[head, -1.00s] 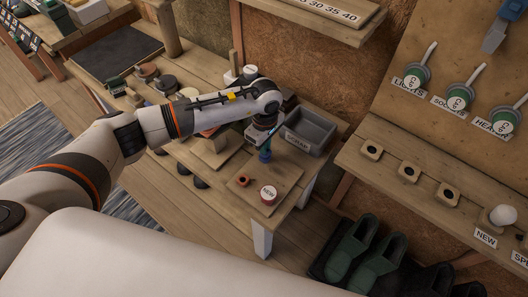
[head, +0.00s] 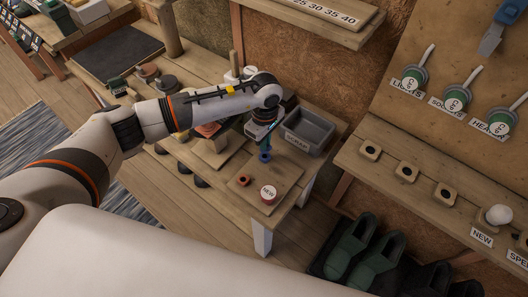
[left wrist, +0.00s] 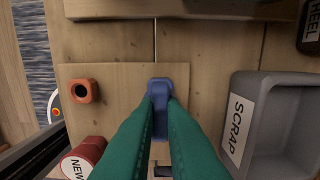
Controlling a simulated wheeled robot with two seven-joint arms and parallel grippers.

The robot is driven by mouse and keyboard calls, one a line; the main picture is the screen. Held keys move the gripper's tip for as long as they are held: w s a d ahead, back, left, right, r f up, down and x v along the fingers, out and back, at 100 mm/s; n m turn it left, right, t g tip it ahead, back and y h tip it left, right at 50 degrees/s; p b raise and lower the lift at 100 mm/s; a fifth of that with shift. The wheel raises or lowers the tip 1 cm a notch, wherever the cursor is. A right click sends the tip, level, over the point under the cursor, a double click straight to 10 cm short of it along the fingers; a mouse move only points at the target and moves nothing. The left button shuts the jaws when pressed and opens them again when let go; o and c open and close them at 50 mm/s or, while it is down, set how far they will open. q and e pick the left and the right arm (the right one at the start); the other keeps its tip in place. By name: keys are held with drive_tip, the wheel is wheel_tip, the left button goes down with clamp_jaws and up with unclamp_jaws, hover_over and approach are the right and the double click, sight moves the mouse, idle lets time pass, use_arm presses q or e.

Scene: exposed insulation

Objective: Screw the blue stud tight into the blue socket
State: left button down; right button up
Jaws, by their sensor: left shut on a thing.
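My left gripper (head: 265,149) points down over the small wooden board, with its green fingers shut. In the left wrist view the fingers (left wrist: 160,104) close around a blue piece, mostly hidden between them. The blue socket (head: 265,157) shows at the fingertips in the head view, and blue also shows just beyond them in the left wrist view (left wrist: 160,84). The stud and socket overlap in view, so I cannot tell how deep the stud sits. My right gripper is in neither view.
An orange socket block (left wrist: 83,91) with a dark hole sits left on the board (left wrist: 112,118). A red cylinder labelled NEW (head: 268,194) stands near the board's front. A grey SCRAP bin (head: 310,132) stands close on the right.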

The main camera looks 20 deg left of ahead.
use_arm(q)
wheel_tip(320, 180, up, 5)
drive_tip(key=p, duration=0.3)
drive_tip(key=w+a+r+p, duration=0.2)
drive_tip(key=a+r+p, duration=0.1)
drive_tip(key=a+r, duration=1)
drive_tip(key=a, duration=0.4)
drive_tip(key=shift+w+a+r, duration=0.2)
drive_tip(key=shift+a+r, duration=0.1)
drive_tip(key=shift+a, duration=0.05)
drive_tip(key=shift+f, duration=0.1)
drive_tip(key=shift+f+b, duration=2.1)
drive_tip(key=shift+f, duration=0.75)
drive_tip(key=shift+b, duration=0.3)
drive_tip(key=shift+s+f+b, duration=0.1)
drive_tip(key=shift+f+b, duration=0.95)
drive_tip(key=shift+f, duration=0.3)
drive_tip(key=c, duration=1.4)
unclamp_jaws()
drive_tip(key=shift+c, duration=0.2)
